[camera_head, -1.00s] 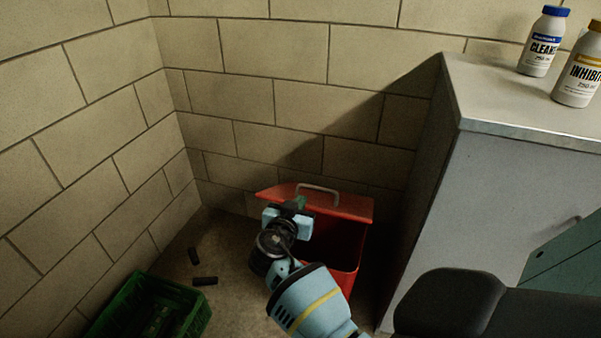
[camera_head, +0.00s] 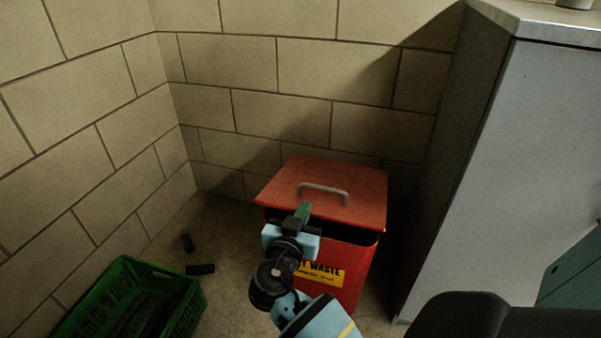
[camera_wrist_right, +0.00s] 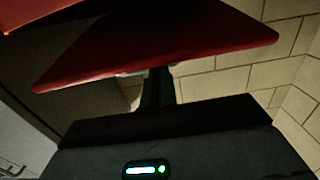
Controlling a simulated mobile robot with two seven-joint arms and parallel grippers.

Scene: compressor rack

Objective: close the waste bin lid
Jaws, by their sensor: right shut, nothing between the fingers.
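The red waste bin (camera_head: 350,256) stands on the floor between the block wall and the grey cabinet, with a yellow label on its front. Its red lid (camera_head: 350,182) has a grey handle and is tilted partly open, with a dark gap at the front edge. My right gripper (camera_head: 304,211) is shut and empty at the lid's front edge, left of the handle. In the right wrist view the lid (camera_wrist_right: 160,45) fills the upper part, with the fingers (camera_wrist_right: 158,88) close beneath or against its edge; contact is unclear. My left gripper is not in view.
A green crate (camera_head: 190,318) stands on the floor at lower left. Two small dark cylinders (camera_head: 200,269) lie near it. The grey cabinet (camera_head: 500,170) closes off the right side, and block walls (camera_head: 280,70) stand behind and to the left.

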